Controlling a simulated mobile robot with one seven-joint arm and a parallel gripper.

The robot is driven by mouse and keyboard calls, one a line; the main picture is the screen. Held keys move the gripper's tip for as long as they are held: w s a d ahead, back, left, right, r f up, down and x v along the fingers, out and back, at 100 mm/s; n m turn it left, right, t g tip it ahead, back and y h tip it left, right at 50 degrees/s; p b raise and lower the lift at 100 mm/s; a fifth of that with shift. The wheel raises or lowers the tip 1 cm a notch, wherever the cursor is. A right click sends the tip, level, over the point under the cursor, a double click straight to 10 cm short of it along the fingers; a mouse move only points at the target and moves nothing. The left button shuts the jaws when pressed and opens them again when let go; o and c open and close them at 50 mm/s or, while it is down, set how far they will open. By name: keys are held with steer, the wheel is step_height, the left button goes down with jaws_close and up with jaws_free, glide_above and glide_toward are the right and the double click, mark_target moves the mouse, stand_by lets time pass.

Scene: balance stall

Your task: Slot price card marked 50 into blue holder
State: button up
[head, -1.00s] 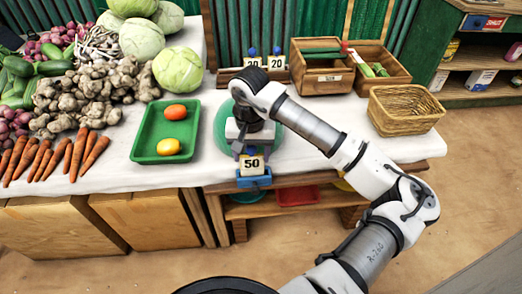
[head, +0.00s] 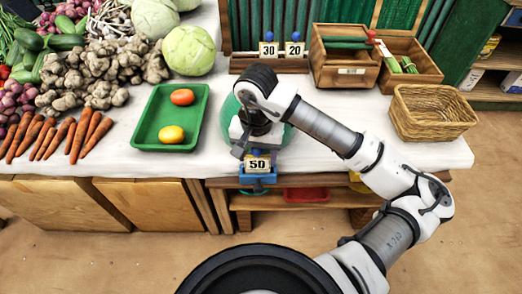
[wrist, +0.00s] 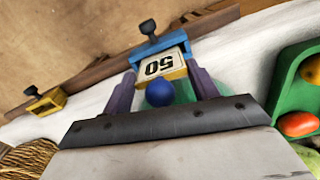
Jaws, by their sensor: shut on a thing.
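The price card marked 50 (head: 257,164) is a cream card with black digits, upright just above the blue holder (head: 257,180) at the table's front edge. In the wrist view the card (wrist: 160,67) lies between the fingers of my gripper (wrist: 163,80), which is shut on it. A blue ball knob (wrist: 160,93) stands on the card's near side. The blue holder, with a dark screw knob, shows right beyond the card in the wrist view (wrist: 157,46). I cannot tell whether the card's lower edge sits inside the slot.
A green tray (head: 146,128) with two tomatoes lies left of my arm. Cards 30 (head: 268,49) and 20 (head: 294,49) stand in a wooden rack behind. A wicker basket (head: 430,115) is at right. A yellow holder (wrist: 46,103) is farther along the edge.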

steer(key=o, duration=1.4)
steer(key=shift+c, duration=0.2)
steer(key=shift+r, duration=0.1)
steer(key=shift+r+p, duration=0.85)
steer(key=shift+r, duration=2.6)
